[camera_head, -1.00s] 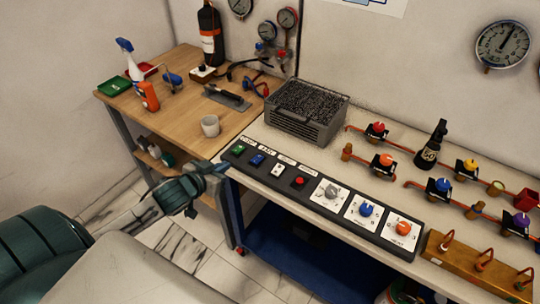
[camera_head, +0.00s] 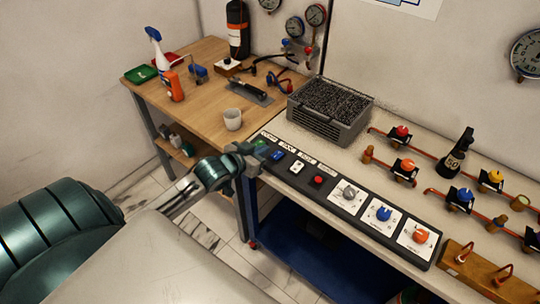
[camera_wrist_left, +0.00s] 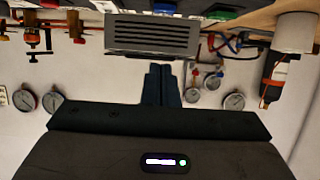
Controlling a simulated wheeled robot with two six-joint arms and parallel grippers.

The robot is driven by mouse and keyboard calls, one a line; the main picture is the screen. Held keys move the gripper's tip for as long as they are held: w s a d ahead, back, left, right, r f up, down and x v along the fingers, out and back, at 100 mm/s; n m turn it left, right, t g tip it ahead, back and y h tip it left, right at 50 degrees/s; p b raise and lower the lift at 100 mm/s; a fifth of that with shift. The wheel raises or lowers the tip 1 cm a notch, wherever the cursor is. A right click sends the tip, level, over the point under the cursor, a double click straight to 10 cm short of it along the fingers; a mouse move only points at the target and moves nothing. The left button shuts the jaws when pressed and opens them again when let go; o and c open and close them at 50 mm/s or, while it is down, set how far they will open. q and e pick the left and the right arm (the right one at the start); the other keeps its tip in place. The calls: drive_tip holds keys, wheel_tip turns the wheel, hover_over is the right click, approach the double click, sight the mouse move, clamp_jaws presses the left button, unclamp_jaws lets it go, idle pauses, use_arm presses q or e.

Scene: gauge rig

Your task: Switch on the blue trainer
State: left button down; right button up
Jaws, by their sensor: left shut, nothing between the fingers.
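A black control panel (camera_head: 335,207) lies along the front of the bench. Its blue switch (camera_head: 277,155) is second from the left, beside a green switch (camera_head: 262,144) at the left end; the blue switch also shows at the top of the left wrist view (camera_wrist_left: 222,12). The panel also has a blue knob (camera_head: 383,214). My left gripper (camera_head: 259,151) is at the panel's left end and partly overlaps the green switch in the head view. Its fingers are shut and empty (camera_wrist_left: 163,86). I cannot tell whether it touches the panel. My right gripper is not in view.
A white switch (camera_head: 297,167), a red button (camera_head: 318,180), a grey knob (camera_head: 349,192) and an orange knob (camera_head: 420,236) share the panel. A grey basket (camera_head: 325,128) stands behind it. A mug (camera_head: 232,119) stands on the wooden table. Valves and pipes fill the bench's right side.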

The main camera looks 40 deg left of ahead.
use_arm(q)
drive_tip(key=p, duration=0.1)
hover_over(269, 164)
drive_tip(key=w, duration=0.1)
drive_tip(key=shift+w+d+f, duration=0.1)
drive_tip(key=shift+w+f, duration=0.05)
drive_tip(key=shift+f, duration=0.75)
drive_tip(key=f, duration=0.2)
drive_tip(key=shift+s+f+p, duration=0.3)
drive_tip(key=shift+s+f, duration=0.2)
drive_tip(key=shift+f, duration=0.4)
drive_tip(key=shift+f, duration=0.1)
drive_tip(key=shift+s+f, duration=0.1)
drive_tip(key=shift+f, duration=0.35)
drive_tip(key=shift+r, duration=0.1)
drive_tip(key=shift+r+p, duration=0.65)
drive_tip(key=shift+r, duration=0.1)
